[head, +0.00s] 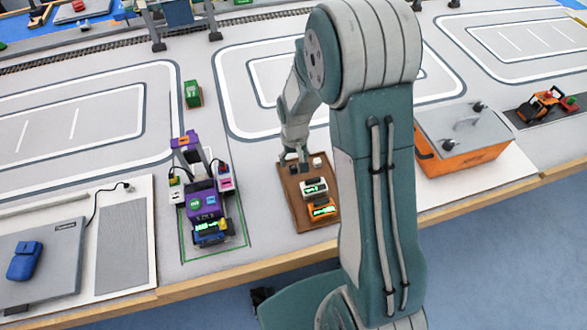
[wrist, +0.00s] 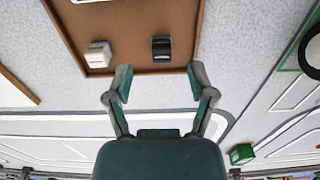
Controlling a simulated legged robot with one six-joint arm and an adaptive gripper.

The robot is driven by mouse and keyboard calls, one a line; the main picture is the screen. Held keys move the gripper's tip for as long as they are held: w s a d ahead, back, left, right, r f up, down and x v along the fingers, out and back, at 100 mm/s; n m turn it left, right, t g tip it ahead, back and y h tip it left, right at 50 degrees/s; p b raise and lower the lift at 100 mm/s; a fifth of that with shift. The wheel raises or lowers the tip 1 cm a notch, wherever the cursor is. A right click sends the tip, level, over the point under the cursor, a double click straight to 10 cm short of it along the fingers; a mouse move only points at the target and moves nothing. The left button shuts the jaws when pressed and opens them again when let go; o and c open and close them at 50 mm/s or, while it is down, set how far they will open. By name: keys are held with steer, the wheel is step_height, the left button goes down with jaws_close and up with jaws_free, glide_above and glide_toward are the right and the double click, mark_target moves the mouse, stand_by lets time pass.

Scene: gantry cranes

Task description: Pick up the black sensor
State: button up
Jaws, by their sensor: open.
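The black sensor (wrist: 161,48) is a small dark block with a lighter grey band, lying near the edge of a brown tray (wrist: 128,28) in the wrist view. My gripper (wrist: 158,76) is open and empty. Its two fingers are spread, and in the wrist view the sensor shows just beyond the fingertips, between their lines. In the head view my gripper (head: 294,159) is over the far end of the tray (head: 292,202). The sensor cannot be made out clearly there beside the gripper.
A small white block (wrist: 98,54) sits on the tray left of the sensor in the wrist view. White (head: 313,187) and orange (head: 322,208) devices lie at the tray's near end. An orange box with a grey lid (head: 465,150) stands to the right, a purple machine (head: 202,198) to the left.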

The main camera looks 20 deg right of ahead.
mark_target(293, 167)
steer(key=f, duration=0.4)
steer(key=shift+w+a, duration=0.2)
steer(key=shift+a, duration=0.05)
steer(key=shift+d+f, duration=0.15)
steer(key=shift+f, duration=0.1)
steer(key=c, duration=0.7)
jaws_close()
steer(key=shift+r, duration=0.2)
